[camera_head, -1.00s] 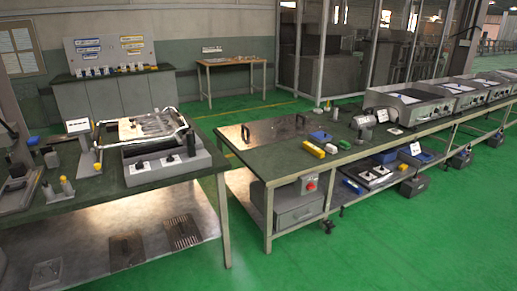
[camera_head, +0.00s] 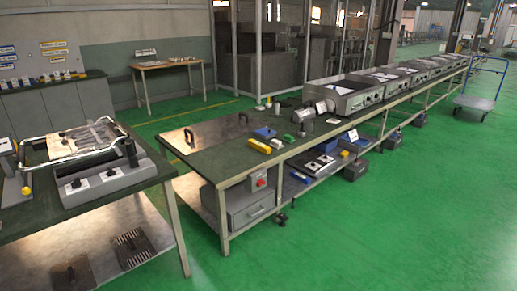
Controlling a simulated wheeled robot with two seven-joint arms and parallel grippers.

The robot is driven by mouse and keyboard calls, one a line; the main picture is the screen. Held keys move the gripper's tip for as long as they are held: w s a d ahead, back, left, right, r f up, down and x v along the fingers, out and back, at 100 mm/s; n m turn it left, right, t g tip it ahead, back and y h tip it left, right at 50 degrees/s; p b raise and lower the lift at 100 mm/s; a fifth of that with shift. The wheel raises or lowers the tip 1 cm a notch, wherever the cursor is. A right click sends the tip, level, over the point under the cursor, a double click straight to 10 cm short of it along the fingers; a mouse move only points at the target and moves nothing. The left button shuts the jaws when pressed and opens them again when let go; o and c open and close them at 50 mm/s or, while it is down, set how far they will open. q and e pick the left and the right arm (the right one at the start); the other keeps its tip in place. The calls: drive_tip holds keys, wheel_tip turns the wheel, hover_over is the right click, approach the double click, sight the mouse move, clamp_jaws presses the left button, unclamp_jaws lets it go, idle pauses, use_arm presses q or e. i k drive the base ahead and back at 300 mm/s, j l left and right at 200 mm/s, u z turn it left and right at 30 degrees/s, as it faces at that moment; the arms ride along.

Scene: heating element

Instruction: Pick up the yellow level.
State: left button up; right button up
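A small yellow bar (camera_head: 259,146), which looks like the yellow level, lies on the dark green top of the long workbench (camera_head: 215,160), near its front edge. The bar is too small in view to make out details. Neither of my grippers shows in the view.
A nearer bench (camera_head: 100,215) at left holds a grey heating unit (camera_head: 105,182). A green-floored gap separates the two benches. Grey appliances (camera_head: 350,95) line the long bench. A blue cart (camera_head: 478,102) stands at far right. Open green floor (camera_head: 400,230) lies in front.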

sight(260, 146)
drive_tip(key=i+z, duration=0.1)
drive_tip(key=z, duration=0.3)
drive_tip(key=i+l+z, duration=0.1)
drive_tip(key=z, duration=0.3)
drive_tip(key=i, duration=4.85)
drive_tip(key=i+u, duration=0.15)
drive_tip(key=u, duration=0.3)
drive_tip(key=i+u, duration=0.2)
drive_tip(key=u, duration=0.3)
drive_tip(key=i+l+u, duration=0.1)
drive_tip(key=u, duration=0.35)
drive_tip(key=i+l+u, duration=0.15)
drive_tip(key=u, duration=0.35)
